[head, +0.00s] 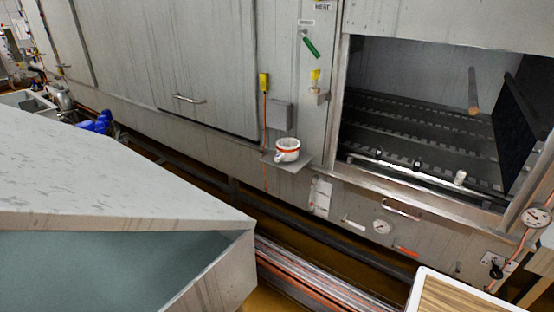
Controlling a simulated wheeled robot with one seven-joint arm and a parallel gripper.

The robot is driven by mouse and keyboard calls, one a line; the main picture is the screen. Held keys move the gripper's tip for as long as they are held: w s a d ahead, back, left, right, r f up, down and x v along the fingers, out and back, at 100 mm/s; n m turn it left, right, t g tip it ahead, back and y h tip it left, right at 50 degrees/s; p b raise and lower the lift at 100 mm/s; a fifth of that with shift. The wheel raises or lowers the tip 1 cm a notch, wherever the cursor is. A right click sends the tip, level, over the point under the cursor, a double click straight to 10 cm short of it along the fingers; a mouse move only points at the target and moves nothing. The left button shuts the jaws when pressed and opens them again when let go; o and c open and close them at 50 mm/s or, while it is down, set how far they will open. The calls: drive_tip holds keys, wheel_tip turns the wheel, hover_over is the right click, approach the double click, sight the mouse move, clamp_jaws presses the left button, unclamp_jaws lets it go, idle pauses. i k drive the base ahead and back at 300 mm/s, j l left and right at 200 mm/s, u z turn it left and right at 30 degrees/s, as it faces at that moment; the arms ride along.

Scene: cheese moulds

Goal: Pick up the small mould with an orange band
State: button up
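A small white mould with an orange band (287,150) sits upright on a small grey metal shelf (299,163) that juts from the wall of a large steel machine. It stands near the middle of the head view, close to the shelf's left side. Its top looks open, and a small white part sticks out low on its left. My gripper is not in view.
A large pale tabletop (100,165) fills the left foreground. The machine (200,70) has an open bay (420,110) at right. A wood-topped white-edged surface (465,295) is at bottom right. Pipes (310,275) run along the brown floor between.

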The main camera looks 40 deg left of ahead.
sight(285, 152)
drive_tip(key=k+l+u, duration=0.1)
drive_tip(key=u, duration=1.25)
drive_tip(key=i+l+u, duration=0.35)
drive_tip(key=l, duration=0.25)
drive_tip(key=k, duration=0.4)
drive_tip(key=i, duration=0.5)
